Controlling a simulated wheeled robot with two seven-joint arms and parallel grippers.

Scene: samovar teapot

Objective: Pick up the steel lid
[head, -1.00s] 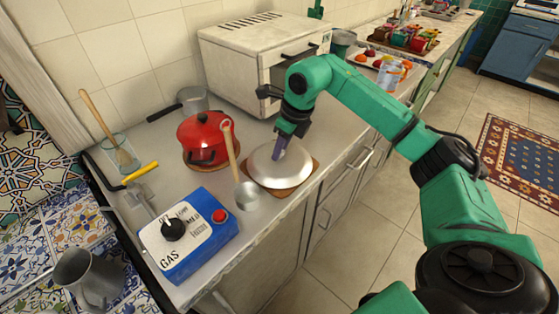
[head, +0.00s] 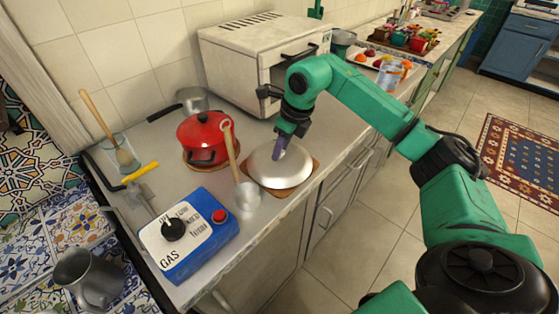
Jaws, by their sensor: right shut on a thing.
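The steel lid (head: 280,172) is a round, shiny, shallow dome. It is over a brown wooden board (head: 300,191) on the counter; I cannot tell whether it touches the board. My right gripper (head: 280,152) comes down on the lid from above and is shut on its top; the fingers hide the grip point. My left gripper is not in view.
A ladle (head: 248,195) with a wooden handle is just left of the lid. A red pot (head: 205,138) and a blue gas box (head: 188,236) stand further left. A white oven (head: 262,62) is behind. The counter's front edge is close to the board.

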